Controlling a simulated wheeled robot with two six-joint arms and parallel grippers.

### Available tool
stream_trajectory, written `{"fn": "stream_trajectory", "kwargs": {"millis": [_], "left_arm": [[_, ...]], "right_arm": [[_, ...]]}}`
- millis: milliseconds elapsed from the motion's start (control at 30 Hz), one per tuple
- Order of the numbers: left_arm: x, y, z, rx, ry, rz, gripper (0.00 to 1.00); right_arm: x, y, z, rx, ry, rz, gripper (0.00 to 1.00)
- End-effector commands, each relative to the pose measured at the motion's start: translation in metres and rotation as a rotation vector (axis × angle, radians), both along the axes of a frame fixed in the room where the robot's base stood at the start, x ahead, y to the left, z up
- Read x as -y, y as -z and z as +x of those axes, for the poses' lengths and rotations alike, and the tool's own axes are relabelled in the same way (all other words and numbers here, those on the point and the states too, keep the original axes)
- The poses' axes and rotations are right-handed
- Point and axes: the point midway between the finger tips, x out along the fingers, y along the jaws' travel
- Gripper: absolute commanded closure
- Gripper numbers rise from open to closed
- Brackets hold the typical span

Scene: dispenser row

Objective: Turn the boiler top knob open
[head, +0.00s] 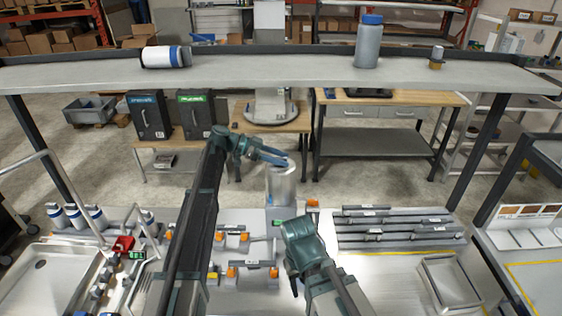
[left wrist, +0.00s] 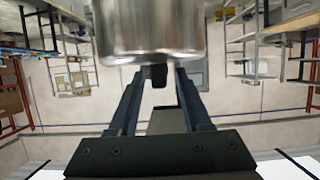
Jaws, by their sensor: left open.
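The boiler (head: 282,186) is a shiny metal cylinder standing at the back of the bench, near the middle of the head view. In the left wrist view its metal body (left wrist: 160,28) fills the top middle. A small black knob (left wrist: 157,78) shows at its edge, between the fingertips. My left gripper (head: 284,160) reaches in from the left at the boiler's top; its fingers (left wrist: 160,84) are apart, one on each side of the knob. Contact cannot be told. My right arm's link shows in front of the boiler, but its gripper fingers are not visible.
A shelf (head: 270,69) spans above the bench, with a grey blue-capped bottle (head: 368,45) on it. Orange-marked dispensers (head: 232,271) stand left of the boiler, and grey racks (head: 395,222) lie to the right. A metal tray (head: 450,282) sits at the front right.

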Motion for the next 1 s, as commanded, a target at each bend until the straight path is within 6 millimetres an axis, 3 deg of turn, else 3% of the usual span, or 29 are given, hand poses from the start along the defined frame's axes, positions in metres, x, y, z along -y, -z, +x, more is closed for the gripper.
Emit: {"fn": "stream_trajectory", "kwargs": {"millis": [267, 567, 1000], "left_arm": [[0.0014, 0.0004, 0.0, 0.0, 0.0, 0.0, 0.51], [0.0011, 0.0004, 0.0, 0.0, 0.0, 0.0, 1.0], [0.0011, 0.0004, -0.0016, 0.001, -0.028, 0.0, 1.0]], "right_arm": [[0.0, 0.0003, 0.0, 0.0, 0.0, 0.0, 0.5], [0.0, 0.0003, 0.0, 0.0, 0.0, 0.0, 0.5], [0.0, 0.0003, 0.0, 0.0, 0.0, 0.0, 0.5]]}}
